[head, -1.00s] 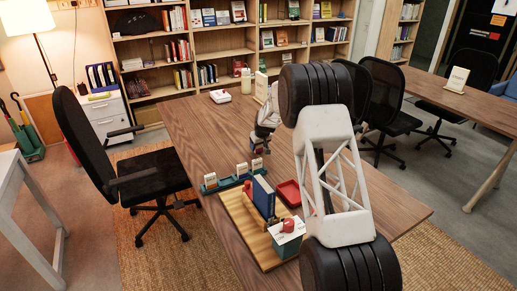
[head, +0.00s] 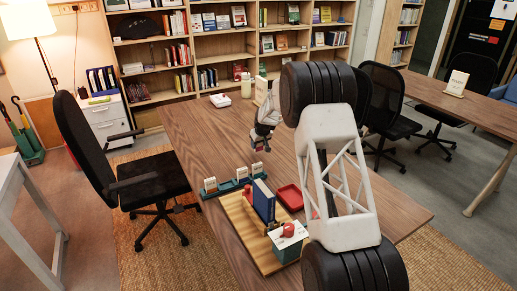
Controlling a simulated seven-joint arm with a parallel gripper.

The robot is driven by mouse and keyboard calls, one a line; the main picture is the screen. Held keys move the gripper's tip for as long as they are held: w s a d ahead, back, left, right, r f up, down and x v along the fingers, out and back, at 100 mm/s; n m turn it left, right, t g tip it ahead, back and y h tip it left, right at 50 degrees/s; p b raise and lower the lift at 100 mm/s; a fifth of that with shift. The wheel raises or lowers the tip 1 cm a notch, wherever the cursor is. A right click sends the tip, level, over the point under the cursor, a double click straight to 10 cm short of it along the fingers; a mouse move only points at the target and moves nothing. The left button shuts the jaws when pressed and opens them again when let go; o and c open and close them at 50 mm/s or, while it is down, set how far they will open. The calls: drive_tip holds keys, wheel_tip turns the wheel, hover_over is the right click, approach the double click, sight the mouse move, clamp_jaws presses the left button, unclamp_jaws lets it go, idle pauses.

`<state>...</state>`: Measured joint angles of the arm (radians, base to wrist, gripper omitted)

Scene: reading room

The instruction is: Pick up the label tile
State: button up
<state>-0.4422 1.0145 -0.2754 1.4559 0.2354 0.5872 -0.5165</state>
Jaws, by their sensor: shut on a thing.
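My gripper (head: 247,146) is above the wooden table, behind the teal rack. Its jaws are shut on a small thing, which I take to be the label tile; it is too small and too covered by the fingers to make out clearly. The teal rack (head: 226,187) stands on the table with several pale upright cards in it, among them one at its left end (head: 210,185) and one at its right end (head: 257,169). My gripper is apart from the rack.
In front of the rack is a wooden board (head: 245,232) with a blue upright book (head: 264,200) and a teal box (head: 287,240) with a red thing on top. A red tray (head: 290,197) lies to the right. The table's left rear is mostly clear.

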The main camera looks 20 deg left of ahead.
drive_tip(key=shift+r, duration=3.35)
drive_tip(key=shift+d, duration=0.15)
